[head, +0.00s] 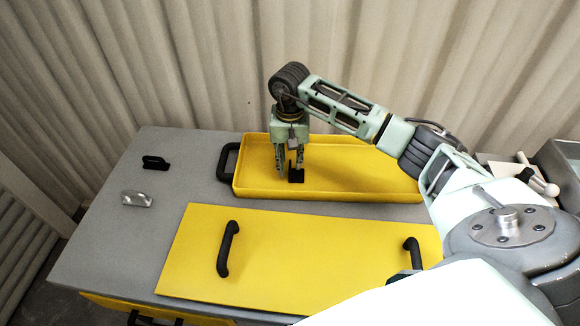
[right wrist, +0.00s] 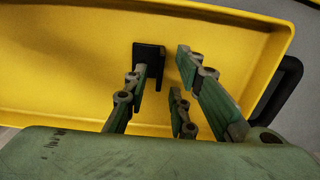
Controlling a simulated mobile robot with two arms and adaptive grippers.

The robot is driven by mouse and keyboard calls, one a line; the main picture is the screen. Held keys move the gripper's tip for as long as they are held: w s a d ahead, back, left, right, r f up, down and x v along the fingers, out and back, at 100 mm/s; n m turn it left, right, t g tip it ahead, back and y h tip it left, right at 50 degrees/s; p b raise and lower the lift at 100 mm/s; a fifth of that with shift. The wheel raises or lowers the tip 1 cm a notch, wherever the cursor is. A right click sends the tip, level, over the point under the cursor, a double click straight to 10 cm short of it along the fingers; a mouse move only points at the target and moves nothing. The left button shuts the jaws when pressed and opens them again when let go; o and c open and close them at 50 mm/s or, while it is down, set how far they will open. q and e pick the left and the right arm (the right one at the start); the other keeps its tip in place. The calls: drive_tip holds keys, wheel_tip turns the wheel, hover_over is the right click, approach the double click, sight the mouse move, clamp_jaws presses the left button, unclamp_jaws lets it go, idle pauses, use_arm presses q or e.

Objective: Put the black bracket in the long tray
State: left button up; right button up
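The long tray (head: 345,190) is yellow and shallow, with a black handle at its left end. A black bracket (head: 297,178) is inside it, near the left part of the floor. My right gripper (head: 290,170) points down into the tray with its fingers apart. In the right wrist view the open fingertips (right wrist: 163,62) show a gap between them, and the black bracket (right wrist: 150,52) is by the left fingertip, partly covered by it. I cannot tell whether they touch. My left gripper is not in view.
Another black bracket (head: 155,162) and a silver metal piece (head: 137,198) lie on the grey tabletop (head: 90,235) at the left. A yellow lid-like panel (head: 300,258) with two black handles lies in front of the tray. A corrugated wall stands behind.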

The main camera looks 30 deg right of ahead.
sight(290, 166)
wheel_tip(290, 166, up, 9)
drive_tip(key=b, duration=0.1)
idle(0.4)
